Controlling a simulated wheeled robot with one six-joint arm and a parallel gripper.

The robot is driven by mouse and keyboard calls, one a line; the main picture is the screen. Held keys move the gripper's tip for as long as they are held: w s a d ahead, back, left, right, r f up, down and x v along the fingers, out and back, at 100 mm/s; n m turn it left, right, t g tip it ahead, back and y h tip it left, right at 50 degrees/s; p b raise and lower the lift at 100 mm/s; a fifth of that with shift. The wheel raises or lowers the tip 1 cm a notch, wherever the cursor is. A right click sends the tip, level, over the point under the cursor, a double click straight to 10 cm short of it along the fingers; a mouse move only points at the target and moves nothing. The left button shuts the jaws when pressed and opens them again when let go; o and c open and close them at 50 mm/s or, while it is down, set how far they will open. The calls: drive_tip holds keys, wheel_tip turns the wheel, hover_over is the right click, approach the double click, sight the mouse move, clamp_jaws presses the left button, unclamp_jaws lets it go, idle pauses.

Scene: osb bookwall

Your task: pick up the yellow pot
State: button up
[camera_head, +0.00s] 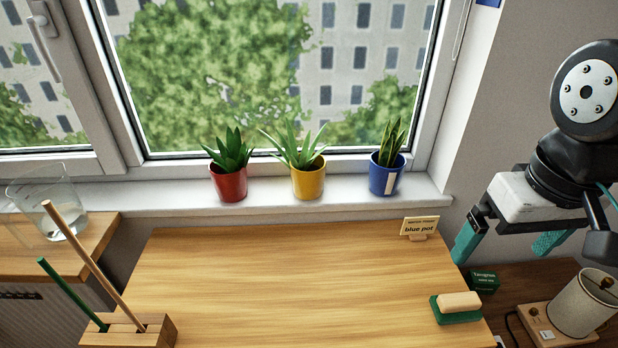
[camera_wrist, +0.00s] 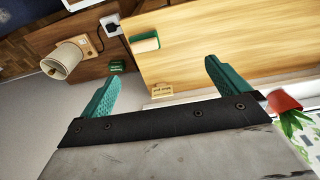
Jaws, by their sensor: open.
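The yellow pot (camera_head: 309,182) with a spiky green plant stands upright on the white windowsill. It is between a red pot (camera_head: 229,184) on its left and a blue pot (camera_head: 385,177) with a white stripe on its right. My gripper (camera_head: 506,246) is open and empty at the right, beyond the table's right edge and apart from all the pots. Its teal fingers are spread in the wrist view (camera_wrist: 160,85). There, a red pot (camera_wrist: 284,101) shows at the right edge; I cannot make out the yellow pot.
A sign reading "blue pot" (camera_head: 420,227) and a sponge on a green base (camera_head: 457,306) are on the wooden table (camera_head: 290,280). A block with upright sticks (camera_head: 130,330) is front left, a glass (camera_head: 60,205) far left, a lamp (camera_head: 582,305) right. The table's middle is clear.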

drive_tip(key=n+t+y, duration=0.4)
drive_tip(key=t+y, duration=0.1)
drive_tip(key=t, duration=0.7)
approach(301, 159)
drive_tip(key=shift+s+d+f, duration=0.3)
drive_tip(key=shift+s+d, duration=0.15)
drive_tip(key=shift+s, duration=0.15)
drive_tip(key=shift+s+d+f, duration=0.3)
drive_tip(key=shift+s+d, duration=0.15)
drive_tip(key=shift+s, duration=0.1)
drive_tip(key=shift+w+a+f+t+y, duration=0.1)
drive_tip(key=shift+a+t+y, duration=0.3)
drive_tip(key=shift+a+t, duration=0.15)
drive_tip(key=shift+n, duration=0.3)
drive_tip(key=x, duration=0.7)
drive_tip(key=shift+w+d, duration=0.1)
drive_tip(key=shift+w, duration=0.3)
drive_tip(key=c, duration=1.2)
drive_tip(key=shift+c, duration=0.3)
drive_tip(key=shift+r, duration=0.25)
